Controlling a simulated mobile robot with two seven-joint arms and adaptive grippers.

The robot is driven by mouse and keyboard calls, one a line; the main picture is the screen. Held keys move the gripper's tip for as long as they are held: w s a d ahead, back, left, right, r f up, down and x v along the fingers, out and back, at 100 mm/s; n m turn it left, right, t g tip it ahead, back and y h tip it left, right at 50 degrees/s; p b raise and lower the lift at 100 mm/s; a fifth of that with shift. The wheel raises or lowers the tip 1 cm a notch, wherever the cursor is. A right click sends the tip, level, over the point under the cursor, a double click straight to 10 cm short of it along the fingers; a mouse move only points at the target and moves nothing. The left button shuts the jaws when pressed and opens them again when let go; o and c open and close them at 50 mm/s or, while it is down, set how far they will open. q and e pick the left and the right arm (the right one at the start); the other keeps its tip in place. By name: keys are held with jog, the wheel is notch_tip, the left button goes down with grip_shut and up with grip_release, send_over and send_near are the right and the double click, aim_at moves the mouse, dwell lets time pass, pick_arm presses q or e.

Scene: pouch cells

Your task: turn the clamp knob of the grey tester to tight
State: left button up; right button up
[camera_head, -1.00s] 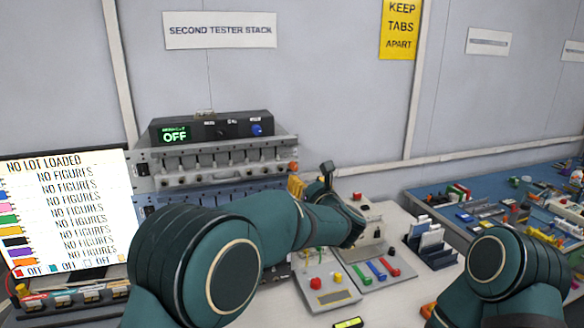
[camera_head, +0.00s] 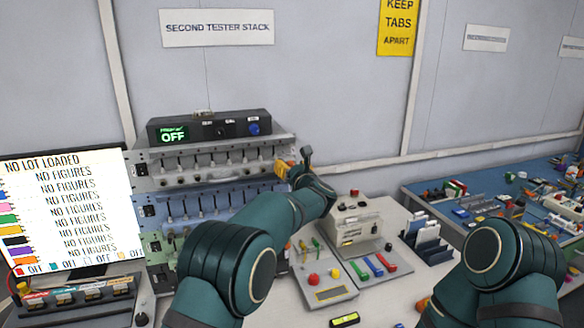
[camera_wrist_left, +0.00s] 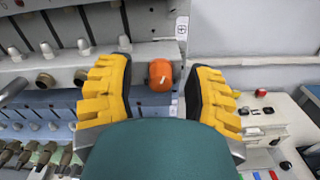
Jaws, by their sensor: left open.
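The grey tester (camera_head: 152,169) is the upper unit of the rack, under a black box whose display reads OFF. Its orange clamp knob (camera_wrist_left: 161,75) sits at the right end of its front in the left wrist view, with a short white mark on its face. My left gripper (camera_head: 284,168) is at that end of the tester. In the left wrist view its two yellow fingers (camera_wrist_left: 157,88) stand open on either side of the knob, with a gap visible at each side. My right gripper is not clearly visible.
A blue tester (camera_head: 180,207) sits directly below the grey one. A beige machine (camera_head: 352,222) with a red button stands to the right on the bench, behind a small control panel (camera_head: 327,287). A monitor (camera_head: 65,213) stands at the left.

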pick_arm(q)
jog(key=shift+c, duration=0.4)
grip_shut()
